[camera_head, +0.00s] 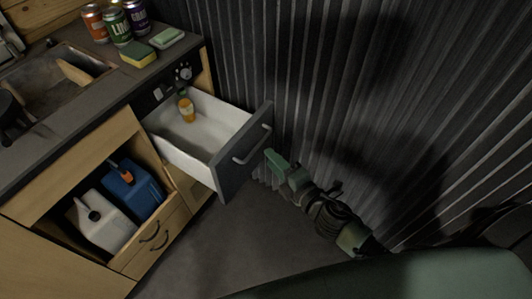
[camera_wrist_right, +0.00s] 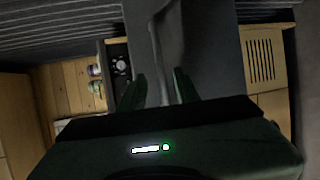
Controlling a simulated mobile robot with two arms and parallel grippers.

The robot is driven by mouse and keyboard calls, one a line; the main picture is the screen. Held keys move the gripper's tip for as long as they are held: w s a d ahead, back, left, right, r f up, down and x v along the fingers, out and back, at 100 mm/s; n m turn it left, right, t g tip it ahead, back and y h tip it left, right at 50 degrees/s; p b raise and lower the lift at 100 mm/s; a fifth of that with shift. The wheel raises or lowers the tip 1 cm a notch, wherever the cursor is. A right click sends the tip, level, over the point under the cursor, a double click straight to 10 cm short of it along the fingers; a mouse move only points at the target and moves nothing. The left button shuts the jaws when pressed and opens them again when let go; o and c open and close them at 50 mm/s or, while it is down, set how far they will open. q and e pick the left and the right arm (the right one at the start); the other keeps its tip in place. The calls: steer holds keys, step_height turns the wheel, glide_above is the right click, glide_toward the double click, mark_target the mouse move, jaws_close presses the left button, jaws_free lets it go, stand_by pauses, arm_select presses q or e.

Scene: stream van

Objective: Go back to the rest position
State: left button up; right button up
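My right gripper (camera_head: 277,160) is in the head view, just right of the open drawer's dark front. In the right wrist view its two green fingers (camera_wrist_right: 162,88) stand apart with nothing held between them. The drawer (camera_head: 205,155) is pulled out, with a pale handle (camera_head: 252,146) on its front. The handle (camera_wrist_right: 157,50) also shows in the right wrist view, beyond the fingers. An orange bottle (camera_head: 187,108) is inside the drawer near its back. My left gripper is not in view.
The counter holds several cans (camera_head: 118,27), a yellow-green sponge (camera_head: 138,54) and a soap dish (camera_head: 166,38). Below, an open compartment holds a white jug (camera_head: 103,222) and a blue jug (camera_head: 133,190). A corrugated dark wall (camera_head: 340,90) stands behind. Floor (camera_head: 215,245) is clear.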

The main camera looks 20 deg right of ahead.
steer(key=shift+s+d+r, duration=0.1)
steer(key=shift+s+d, duration=0.05)
steer(key=shift+s, duration=0.45)
steer(key=s+d+f+m+g+h+p, duration=0.15)
steer(key=s+f+m, duration=0.25)
steer(key=f, duration=0.6)
steer(key=s+d+f+m+g+h, duration=0.1)
steer(key=s+d+f+m+g, duration=0.25)
steer(key=f, duration=0.55)
steer(key=s+d+f+m+g+h, duration=0.25)
steer(key=s+f, duration=0.25)
steer(key=f, duration=0.5)
steer(key=s+a+f+m+g, duration=0.1)
steer(key=s+f+m+g, duration=0.2)
steer(key=s+f, duration=0.4)
steer(key=s+a+f+m+g+p, duration=0.1)
steer(key=s+f+m+g, duration=0.3)
steer(key=s, duration=1.5)
step_height(320, 180, down, 3)
steer(key=shift+s+m+y, duration=0.3)
steer(key=shift+m+y, duration=0.1)
steer(key=shift+m, duration=0.8)
